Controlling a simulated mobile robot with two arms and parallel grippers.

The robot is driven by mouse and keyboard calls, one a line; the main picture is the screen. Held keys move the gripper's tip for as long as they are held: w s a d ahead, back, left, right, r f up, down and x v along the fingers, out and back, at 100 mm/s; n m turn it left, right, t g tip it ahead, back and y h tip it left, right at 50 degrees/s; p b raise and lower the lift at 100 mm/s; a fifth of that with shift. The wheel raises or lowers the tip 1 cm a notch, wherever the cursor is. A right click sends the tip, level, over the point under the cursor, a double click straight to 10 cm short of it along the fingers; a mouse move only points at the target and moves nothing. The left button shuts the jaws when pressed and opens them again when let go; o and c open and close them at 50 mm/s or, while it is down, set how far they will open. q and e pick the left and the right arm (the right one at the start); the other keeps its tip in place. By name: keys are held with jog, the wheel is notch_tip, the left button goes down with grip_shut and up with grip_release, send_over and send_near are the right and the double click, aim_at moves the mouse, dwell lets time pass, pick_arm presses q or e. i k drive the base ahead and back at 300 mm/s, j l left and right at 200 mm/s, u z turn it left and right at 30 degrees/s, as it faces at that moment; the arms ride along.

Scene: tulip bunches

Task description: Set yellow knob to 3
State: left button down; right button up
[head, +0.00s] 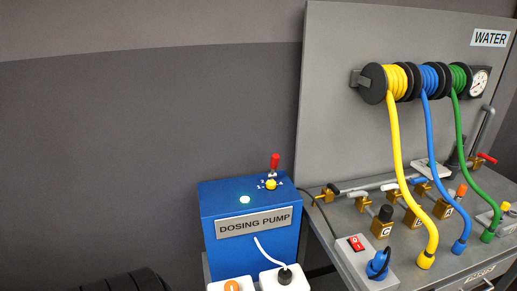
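The blue dosing pump box (212,240) stands left of the grey water bench, with a "DOSING PUMP" label on its front. The small yellow knob (271,185) sits on its top face near the back right. Small marks show around the knob, but they are too small to read, so I cannot tell its setting. A red-handled lever (274,163) stands upright just behind the knob. Neither of my grippers is in view.
Yellow (394,140), blue (429,140) and green (462,140) hoses hang from reels to the right. A red switch (356,243) and blue plug (377,264) are on the bench. White sockets are below the pump. A black ribbed object (125,283) is at bottom left.

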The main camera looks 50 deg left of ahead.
aim_at(270, 184)
jog(key=i+j+u, duration=0.1)
jog(key=u, duration=1.7)
